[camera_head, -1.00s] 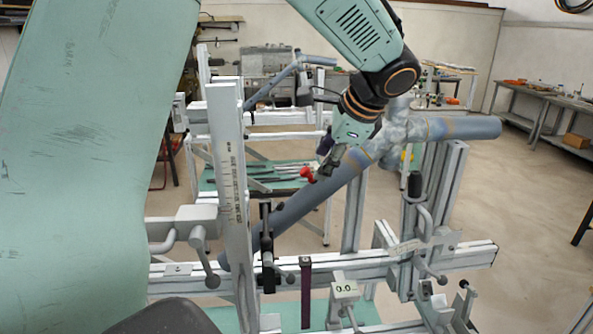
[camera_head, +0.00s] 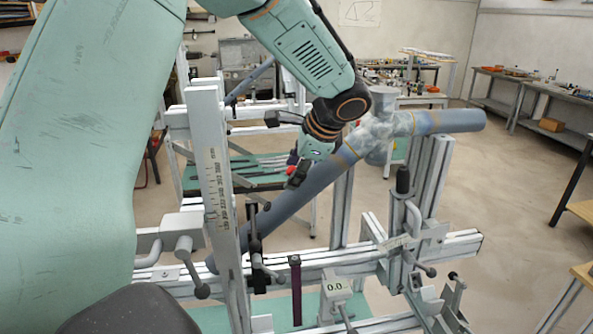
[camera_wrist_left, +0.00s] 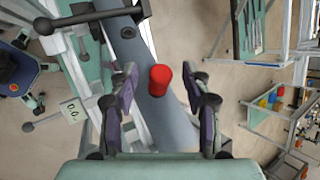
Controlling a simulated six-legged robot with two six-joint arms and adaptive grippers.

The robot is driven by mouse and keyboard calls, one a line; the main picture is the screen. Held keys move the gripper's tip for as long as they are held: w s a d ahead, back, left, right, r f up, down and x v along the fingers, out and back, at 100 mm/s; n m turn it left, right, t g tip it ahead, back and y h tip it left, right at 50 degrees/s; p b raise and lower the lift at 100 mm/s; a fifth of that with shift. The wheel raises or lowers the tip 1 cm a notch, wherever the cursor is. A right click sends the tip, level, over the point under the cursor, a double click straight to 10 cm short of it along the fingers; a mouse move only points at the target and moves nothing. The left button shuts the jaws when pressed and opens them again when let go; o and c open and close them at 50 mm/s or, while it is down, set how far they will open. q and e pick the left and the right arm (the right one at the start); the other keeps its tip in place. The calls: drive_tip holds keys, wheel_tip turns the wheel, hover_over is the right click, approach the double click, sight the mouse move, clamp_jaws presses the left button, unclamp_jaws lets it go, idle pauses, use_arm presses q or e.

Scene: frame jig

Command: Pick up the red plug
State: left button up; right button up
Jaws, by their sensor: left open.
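The red plug (camera_wrist_left: 159,80) shows in the left wrist view as a short red cylinder over the grey tube. It stands between the two spread fingers of my left gripper (camera_wrist_left: 160,92), with a gap on each side. In the head view my left gripper (camera_head: 297,176) points down at the sloping grey tube (camera_head: 310,187). There the plug is mostly hidden by the gripper, with only a little red showing. The left gripper is open and empty. My right gripper is not in view.
The tube lies in a metal frame jig with an upright scale post (camera_head: 216,185), a black-knobbed clamp (camera_head: 403,182) and a grey display box (camera_head: 336,287). A second frame with a green shelf stands behind. Workbenches line the walls, with open floor to the right.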

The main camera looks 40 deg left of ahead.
use_arm(q)
drive_tip(key=shift+s+a+f, duration=0.1)
drive_tip(key=shift+a+f, duration=0.35)
drive_tip(key=shift+a, duration=0.1)
drive_tip(key=shift+d, duration=0.25)
drive_tip(key=c, duration=0.4)
drive_tip(key=shift+a, duration=0.15)
drive_tip(key=c, duration=0.5)
drive_tip(key=shift+r, duration=0.15)
